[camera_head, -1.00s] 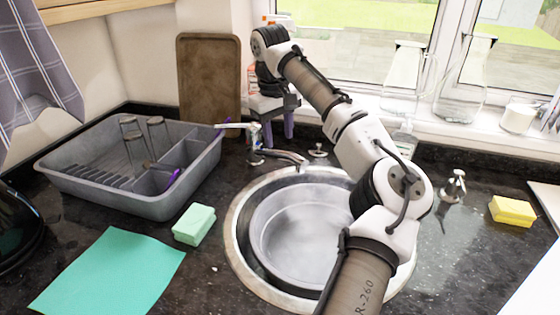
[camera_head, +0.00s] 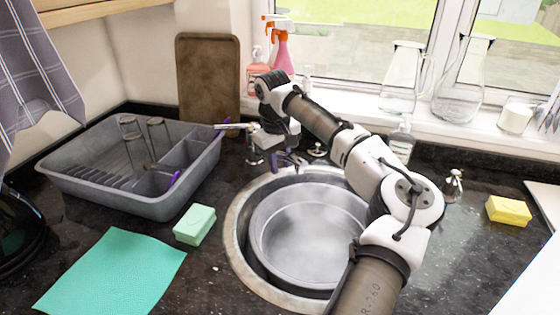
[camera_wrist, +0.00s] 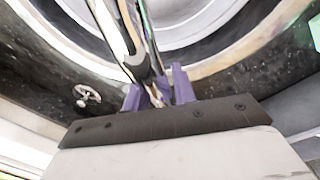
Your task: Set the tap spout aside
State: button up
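The chrome tap stands behind the sink, its base (camera_head: 254,154) and lever (camera_head: 232,126) showing left of my gripper in the head view. My gripper (camera_head: 288,160) is low over the sink's back rim, at the spout, and hides most of it. In the wrist view the shiny spout (camera_wrist: 131,30) runs down from the top edge to between the purple fingers of my gripper (camera_wrist: 157,92). The fingers stand apart, one on each side of it. I cannot tell whether they touch it.
A round grey basin (camera_head: 262,232) sits in the sink (camera_head: 234,235). The grey dish rack (camera_head: 110,200) with glasses is left; spray and soap bottles (camera_head: 282,50) stand behind my gripper. A green sponge (camera_head: 195,225), teal cloth (camera_head: 110,275) and yellow sponge (camera_head: 508,210) lie on the counter.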

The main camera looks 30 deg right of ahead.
grip_shut()
jog(key=shift+w+d+n+t+p, duration=0.1)
jog(key=shift+w+d+n+p, duration=0.45)
jog(key=shift+d+n+p, duration=0.8)
jog(key=shift+w+d+n+t+p, duration=0.1)
jog(key=shift+w+d+n+p, duration=0.45)
jog(key=shift+d+n+p, duration=0.8)
jog(key=shift+w+d+n+t+p, duration=0.1)
jog(key=shift+w+d+n+p, duration=0.45)
jog(key=shift+d+n+p, duration=0.75)
jog(key=shift+d, duration=0.15)
jog(key=shift+o, duration=2.1)
grip_release()
